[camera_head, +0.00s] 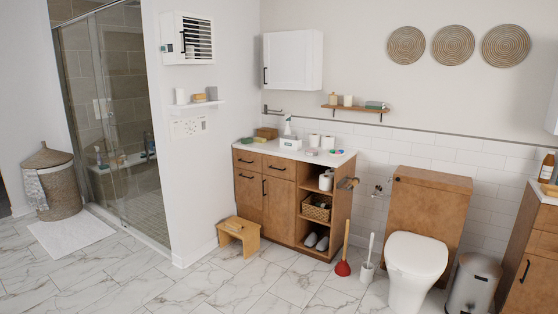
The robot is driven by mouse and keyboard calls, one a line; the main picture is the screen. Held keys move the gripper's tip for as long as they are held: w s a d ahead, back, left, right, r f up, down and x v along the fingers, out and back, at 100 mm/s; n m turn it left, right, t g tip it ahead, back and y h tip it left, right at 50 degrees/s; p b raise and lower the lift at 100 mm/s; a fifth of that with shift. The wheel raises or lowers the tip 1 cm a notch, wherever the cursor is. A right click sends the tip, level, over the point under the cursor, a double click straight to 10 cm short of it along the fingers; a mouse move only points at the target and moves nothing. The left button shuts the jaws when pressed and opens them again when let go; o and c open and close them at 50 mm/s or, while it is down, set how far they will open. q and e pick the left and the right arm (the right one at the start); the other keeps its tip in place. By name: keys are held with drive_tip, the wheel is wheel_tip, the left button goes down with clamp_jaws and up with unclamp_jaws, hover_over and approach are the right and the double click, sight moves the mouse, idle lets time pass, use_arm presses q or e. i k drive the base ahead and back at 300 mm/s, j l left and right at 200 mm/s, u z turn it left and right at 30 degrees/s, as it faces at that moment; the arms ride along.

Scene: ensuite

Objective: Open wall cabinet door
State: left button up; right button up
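A white wall cabinet (292,59) hangs on the back wall above the wooden vanity. Its door looks shut, and a dark vertical handle (265,76) shows at its lower left. Part of another white cabinet (553,108) is cut off at the right edge. Neither of my grippers is in view.
The wooden vanity (264,205) stands below the middle cabinet, with small items on its top. A wooden stool (239,235), red plunger (343,267), toilet (415,265) and bin (472,284) stand on the floor. The marble floor at front left is clear.

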sight(288, 56)
drive_tip(key=i, duration=2)
